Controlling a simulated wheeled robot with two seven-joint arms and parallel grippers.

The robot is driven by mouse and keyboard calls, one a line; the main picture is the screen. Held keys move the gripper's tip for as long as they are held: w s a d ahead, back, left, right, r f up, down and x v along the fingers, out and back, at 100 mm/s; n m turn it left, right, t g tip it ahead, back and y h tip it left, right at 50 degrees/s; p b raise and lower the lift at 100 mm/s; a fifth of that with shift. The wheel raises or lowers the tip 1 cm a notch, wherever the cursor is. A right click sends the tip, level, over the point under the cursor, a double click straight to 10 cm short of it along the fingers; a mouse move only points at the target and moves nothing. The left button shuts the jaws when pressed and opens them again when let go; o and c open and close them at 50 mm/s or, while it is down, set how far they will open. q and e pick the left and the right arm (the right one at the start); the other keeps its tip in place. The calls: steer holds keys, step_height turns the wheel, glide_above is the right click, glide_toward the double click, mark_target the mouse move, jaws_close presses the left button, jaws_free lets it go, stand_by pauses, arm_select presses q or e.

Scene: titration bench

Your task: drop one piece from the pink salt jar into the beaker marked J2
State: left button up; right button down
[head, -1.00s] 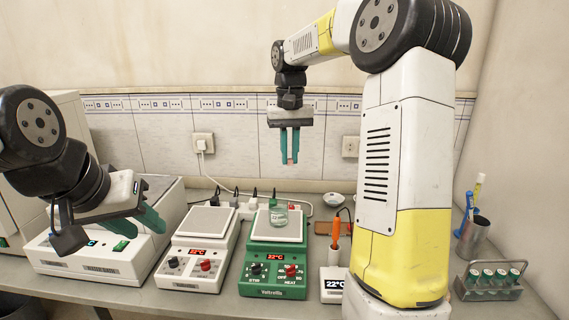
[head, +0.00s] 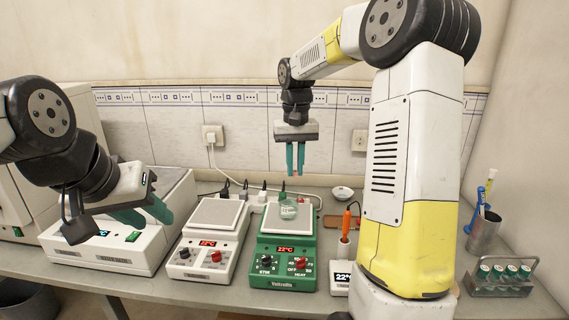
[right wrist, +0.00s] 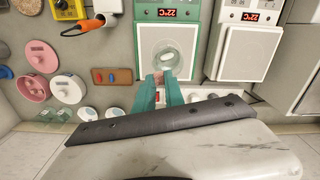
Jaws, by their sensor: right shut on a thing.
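My right gripper (head: 296,172) is shut on a small pink piece (right wrist: 158,77), which shows between the fingertips in the right wrist view. A glass beaker (head: 288,209) with a small label stands on the green hotplate (head: 273,270); I cannot read the label. The gripper is above the beaker in the head view, apart from it. The beaker also shows in the right wrist view (right wrist: 179,60), just beyond the fingertips, with a white oval thing inside. A pink jar (right wrist: 32,88) stands at the left in the right wrist view. My left gripper (head: 143,212) is open and empty.
A white hotplate (head: 205,250) stands left of the green one. An orange-handled tool (head: 346,222) stands upright to its right. A rack of capped vials (head: 502,282) and a metal cup with pens (head: 485,235) are at the far right. Cables run behind the hotplates.

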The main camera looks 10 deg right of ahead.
steer(key=c, duration=1.3)
jaws_free()
steer(key=shift+c, duration=0.2)
step_height(320, 180, up, 8)
steer(key=shift+s, duration=0.1)
steer(key=s+a+f+t+y, duration=0.1)
steer(key=s+t, duration=0.2)
steer(key=s, duration=0.9)
steer(key=s+a+f+n+t+y, duration=0.1)
steer(key=s+f+t, duration=0.1)
steer(key=s, duration=1)
steer(key=shift+s+t, duration=0.15)
steer(key=shift+t, duration=0.45)
